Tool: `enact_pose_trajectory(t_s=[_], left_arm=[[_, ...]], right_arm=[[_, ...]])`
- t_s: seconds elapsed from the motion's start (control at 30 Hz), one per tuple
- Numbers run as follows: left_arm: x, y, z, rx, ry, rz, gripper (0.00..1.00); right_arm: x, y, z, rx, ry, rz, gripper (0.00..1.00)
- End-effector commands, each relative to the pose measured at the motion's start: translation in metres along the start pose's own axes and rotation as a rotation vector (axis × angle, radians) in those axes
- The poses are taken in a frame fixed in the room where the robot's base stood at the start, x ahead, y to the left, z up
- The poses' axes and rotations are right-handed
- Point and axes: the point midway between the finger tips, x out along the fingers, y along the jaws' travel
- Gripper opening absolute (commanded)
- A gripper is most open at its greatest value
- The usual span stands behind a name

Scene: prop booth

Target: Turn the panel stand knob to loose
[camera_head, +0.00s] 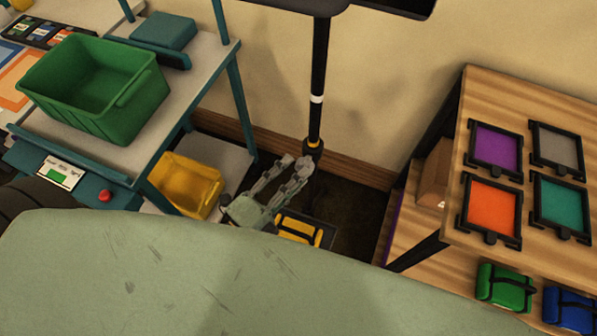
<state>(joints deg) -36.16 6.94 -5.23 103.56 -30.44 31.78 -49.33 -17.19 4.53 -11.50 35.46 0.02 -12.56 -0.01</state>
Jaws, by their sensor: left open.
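The panel stand has a black pole (319,65) with a white band, standing near the wall. A dark knob or collar (314,149) with a yellow-orange ring sits low on the pole. Any mark for loose or tight is too small to read. My left gripper (295,162) is open and empty, its grey fingers pointing up the picture toward the knob. The tips are just left of and slightly below the knob; I cannot tell whether they touch it. The pole's base is partly hidden by the gripper. My right gripper does not show.
A teal-framed bench with a green bin (95,90) stands at left, a yellow bin (186,184) on its lower shelf. A yellow case (299,229) lies below the gripper. At right, a wooden shelf (474,125) holds coloured framed panels and green and blue pouches.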

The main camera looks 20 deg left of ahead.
Motion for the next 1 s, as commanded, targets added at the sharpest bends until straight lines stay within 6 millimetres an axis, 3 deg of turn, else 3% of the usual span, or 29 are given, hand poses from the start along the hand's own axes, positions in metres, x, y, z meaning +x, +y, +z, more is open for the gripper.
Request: enact_pose_trajectory(t_s=[0.3, 0.5, 0.7, 1.0], left_arm=[[-0.069, 0.002, 0.0, -0.002, -0.002, 0.008, 0.41], [-0.096, 0.002, 0.0, -0.001, -0.002, 0.006, 0.41], [-0.103, 0.001, 0.0, 0.001, -0.002, 0.004, 0.41], [-0.099, -0.006, 0.003, -0.049, -0.018, 0.0, 0.41]], right_arm=[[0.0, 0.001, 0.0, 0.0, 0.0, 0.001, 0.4], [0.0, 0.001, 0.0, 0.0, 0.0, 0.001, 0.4], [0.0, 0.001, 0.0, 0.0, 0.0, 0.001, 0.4], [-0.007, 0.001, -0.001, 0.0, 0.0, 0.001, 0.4]])
